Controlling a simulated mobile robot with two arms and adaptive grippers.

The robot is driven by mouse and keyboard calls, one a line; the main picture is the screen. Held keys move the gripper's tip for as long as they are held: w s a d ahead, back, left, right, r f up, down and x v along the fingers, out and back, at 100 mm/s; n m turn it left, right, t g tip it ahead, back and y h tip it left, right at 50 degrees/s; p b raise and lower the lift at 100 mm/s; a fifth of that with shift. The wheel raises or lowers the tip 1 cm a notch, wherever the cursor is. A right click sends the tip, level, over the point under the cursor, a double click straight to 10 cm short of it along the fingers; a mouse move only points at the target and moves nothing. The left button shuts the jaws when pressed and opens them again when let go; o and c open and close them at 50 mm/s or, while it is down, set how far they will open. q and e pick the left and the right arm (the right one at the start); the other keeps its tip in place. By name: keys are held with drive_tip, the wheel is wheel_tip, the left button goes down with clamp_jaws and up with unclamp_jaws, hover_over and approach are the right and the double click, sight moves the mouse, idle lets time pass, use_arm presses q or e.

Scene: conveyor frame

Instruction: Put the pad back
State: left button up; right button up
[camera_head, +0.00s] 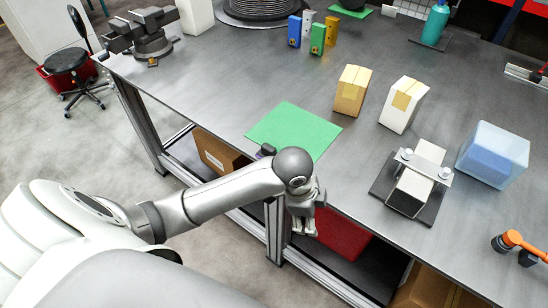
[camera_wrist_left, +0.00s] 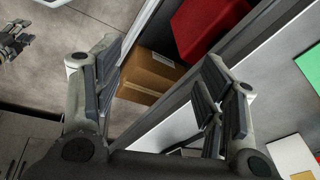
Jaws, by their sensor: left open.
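A flat green pad (camera_head: 293,128) lies on the grey table near its front edge; its near corner is partly hidden behind my left arm. A corner of green also shows at the right edge of the left wrist view (camera_wrist_left: 312,66). My left gripper (camera_head: 303,225) hangs beside the table's front edge, to the near side of the pad and apart from it. In the wrist view its fingers (camera_wrist_left: 163,75) are spread, with nothing between them. A second green pad (camera_head: 363,12) lies at the back of the table, partly under a dark object.
On the grey table (camera_head: 245,72) stand a tan box (camera_head: 353,90), a white box (camera_head: 403,104), a metal fixture (camera_head: 414,182), a translucent blue container (camera_head: 492,154) and a vise (camera_head: 143,38). A red bin (camera_head: 340,234) sits below the edge. Table left of the pad is clear.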

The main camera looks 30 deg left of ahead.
use_arm(q)
drive_tip(key=w+a+r+m+y, duration=0.2)
drive_tip(key=w+a+r+m, duration=0.1)
drive_tip(key=w+a, duration=0.3)
drive_tip(key=m+g+y, duration=0.1)
drive_tip(key=g+y, duration=0.1)
approach(269, 147)
drive_tip(key=shift+s+f, duration=0.15)
drive_tip(key=shift+f, duration=0.25)
drive_tip(key=shift+a, duration=0.15)
drive_tip(key=f, duration=0.3)
drive_tip(key=f+p, duration=0.1)
drive_tip(key=f, duration=0.1)
drive_tip(key=shift+a, duration=0.4)
drive_tip(key=f, duration=0.1)
drive_tip(key=f+p, duration=0.1)
drive_tip(key=f, duration=0.1)
drive_tip(key=f+p, duration=0.1)
drive_tip(key=shift+w+a+f, duration=0.25)
drive_tip(key=shift+a+f, duration=0.1)
drive_tip(key=shift+f, duration=0.35)
drive_tip(key=c, duration=1.2)
use_arm(e)
drive_tip(key=r, duration=0.3)
drive_tip(key=shift+w+a+r, duration=0.1)
drive_tip(key=shift+w+a, duration=0.1)
drive_tip(key=shift+w, duration=0.1)
use_arm(q)
drive_tip(key=shift+r, duration=0.1)
